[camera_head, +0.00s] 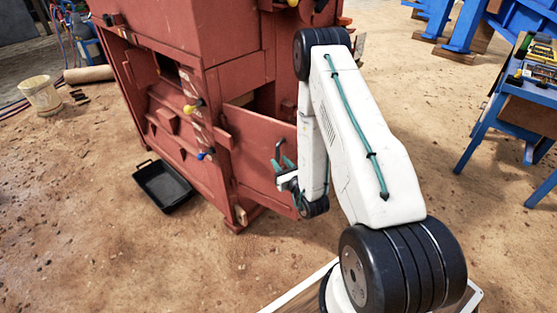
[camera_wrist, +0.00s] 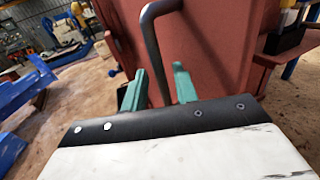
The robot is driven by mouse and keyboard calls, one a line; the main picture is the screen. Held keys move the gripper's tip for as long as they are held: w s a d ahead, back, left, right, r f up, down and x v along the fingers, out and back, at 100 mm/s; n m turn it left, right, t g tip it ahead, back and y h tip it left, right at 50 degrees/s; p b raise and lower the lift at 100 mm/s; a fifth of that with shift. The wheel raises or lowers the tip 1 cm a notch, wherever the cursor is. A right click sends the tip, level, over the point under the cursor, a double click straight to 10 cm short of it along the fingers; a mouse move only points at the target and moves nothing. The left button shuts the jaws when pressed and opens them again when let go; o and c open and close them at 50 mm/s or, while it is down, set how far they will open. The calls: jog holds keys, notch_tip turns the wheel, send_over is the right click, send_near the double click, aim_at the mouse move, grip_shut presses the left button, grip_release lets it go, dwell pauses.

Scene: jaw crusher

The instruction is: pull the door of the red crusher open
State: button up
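The red crusher (camera_head: 185,110) stands at the upper left in the head view. The bent dark bar handle (camera_wrist: 148,38) stands out from the red panel (camera_wrist: 220,45) in the wrist view. My gripper (camera_head: 285,172) is at the handle. Its two green fingers (camera_wrist: 160,88) stand apart on either side of the bar, with the bar running down between them. Narrow gaps seem to show beside the bar. The bar's lower end is hidden behind the gripper body.
A black tray (camera_head: 163,187) lies on the dirt floor by the crusher's front. A pale bucket (camera_head: 41,95) stands at far left. A blue table (camera_head: 515,115) with tools is at right.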

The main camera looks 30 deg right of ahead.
jog(key=s, duration=0.5)
jog(key=shift+s+a, duration=0.2)
jog(key=shift+a, duration=0.05)
jog(key=shift+c, duration=0.3)
